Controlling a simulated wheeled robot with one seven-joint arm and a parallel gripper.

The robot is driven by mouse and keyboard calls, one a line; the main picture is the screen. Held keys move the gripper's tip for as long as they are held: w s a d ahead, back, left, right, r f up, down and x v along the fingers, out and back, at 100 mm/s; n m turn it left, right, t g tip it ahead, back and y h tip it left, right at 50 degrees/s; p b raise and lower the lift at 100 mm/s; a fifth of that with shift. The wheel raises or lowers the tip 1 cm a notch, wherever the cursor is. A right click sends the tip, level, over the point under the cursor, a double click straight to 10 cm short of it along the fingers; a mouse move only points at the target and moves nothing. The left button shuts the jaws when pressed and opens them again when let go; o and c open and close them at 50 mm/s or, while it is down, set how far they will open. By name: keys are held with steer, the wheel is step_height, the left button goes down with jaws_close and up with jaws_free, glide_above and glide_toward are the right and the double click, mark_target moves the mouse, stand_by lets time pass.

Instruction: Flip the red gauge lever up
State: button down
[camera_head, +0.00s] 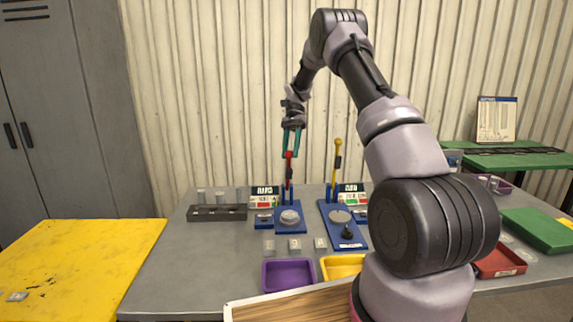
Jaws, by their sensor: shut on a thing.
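The red gauge lever (289,168) stands upright from a blue base (290,222) with a round grey disc, at the middle of the grey table. My gripper (290,151) points down from above, with its teal fingers shut on the red tip of the lever. The exact contact of the fingers is too small to see clearly. A yellow lever (337,160) stands upright to the right on a second blue base (334,236), apart from my gripper.
A small sign (264,198) stands left of the red lever, and a dark rack (217,212) lies farther left. Clear tiles (294,244), a purple tray (289,275) and a yellow tray (342,266) are in front. My arm hides part of the table's right side.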

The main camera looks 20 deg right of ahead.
steer(key=w+d+r, duration=0.1)
steer(key=w, duration=0.5)
steer(key=shift+w+r, duration=0.15)
steer(key=shift+r, duration=0.05)
steer(key=shift+w+r, duration=0.1)
steer(key=shift+w, duration=0.1)
steer(key=c, duration=0.8)
jaws_free()
steer(key=o, duration=0.3)
steer(key=shift+w+a, duration=0.15)
steer(key=shift+w, duration=0.05)
steer(key=shift+s, duration=0.1)
